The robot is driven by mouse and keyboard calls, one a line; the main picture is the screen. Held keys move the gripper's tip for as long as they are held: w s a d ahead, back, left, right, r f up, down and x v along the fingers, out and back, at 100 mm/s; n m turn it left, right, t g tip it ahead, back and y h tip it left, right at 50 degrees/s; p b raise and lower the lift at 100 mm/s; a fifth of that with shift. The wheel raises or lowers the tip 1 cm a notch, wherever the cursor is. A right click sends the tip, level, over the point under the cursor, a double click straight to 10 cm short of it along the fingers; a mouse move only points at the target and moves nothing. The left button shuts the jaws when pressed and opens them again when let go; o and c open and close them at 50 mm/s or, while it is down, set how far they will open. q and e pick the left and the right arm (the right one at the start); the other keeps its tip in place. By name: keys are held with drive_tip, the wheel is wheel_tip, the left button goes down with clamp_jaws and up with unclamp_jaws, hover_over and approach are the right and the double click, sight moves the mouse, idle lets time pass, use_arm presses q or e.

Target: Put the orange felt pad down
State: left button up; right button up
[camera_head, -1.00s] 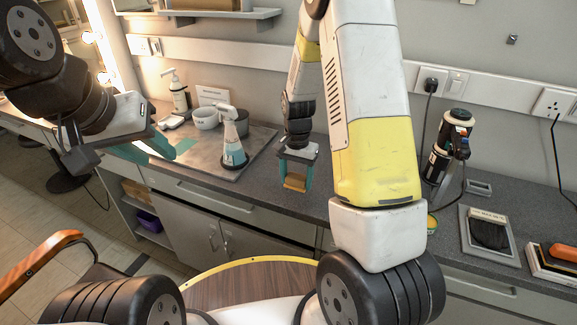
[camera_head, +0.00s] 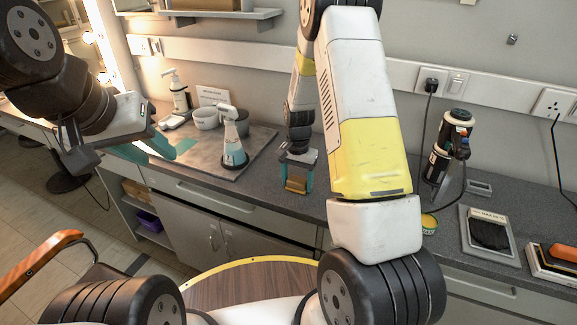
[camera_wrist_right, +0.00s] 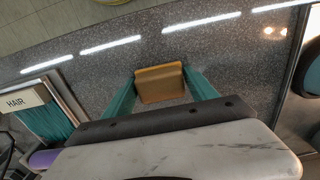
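The orange felt pad (camera_wrist_right: 160,84) is between the teal fingertips of my right gripper (camera_wrist_right: 160,78), which meet its two sides. In the head view the pad (camera_head: 297,185) shows below the right gripper (camera_head: 297,178), over the front part of the grey counter. I cannot tell whether its lower edge touches the counter. My left gripper (camera_head: 165,150) is at the left, its teal fingers apart and empty, in front of the grey tray.
The counter (camera_wrist_right: 235,65) around the pad is clear.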

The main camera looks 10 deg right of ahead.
sight(297, 179)
drive_tip(key=shift+o, duration=1.4)
drive_tip(key=shift+r, duration=0.1)
wheel_tip(297, 179, up, 12)
drive_tip(key=s+a+r+n+t+y, duration=0.1)
drive_tip(key=s+r+n+t, duration=0.1)
drive_tip(key=s+r, duration=0.4)
drive_tip(key=s+r+n+t+y, duration=0.1)
drive_tip(key=s+r, duration=0.3)
drive_tip(key=r, duration=0.5)
drive_tip(key=s+a+r+n+t, duration=0.1)
drive_tip(key=s+r+n+t, duration=0.2)
drive_tip(key=s, duration=1.1)
drive_tip(key=shift+r+n, duration=0.7)
drive_tip(key=shift+r, duration=0.25)
drive_tip(key=shift+o, duration=0.4)
drive_tip(key=shift+w, duration=0.1)
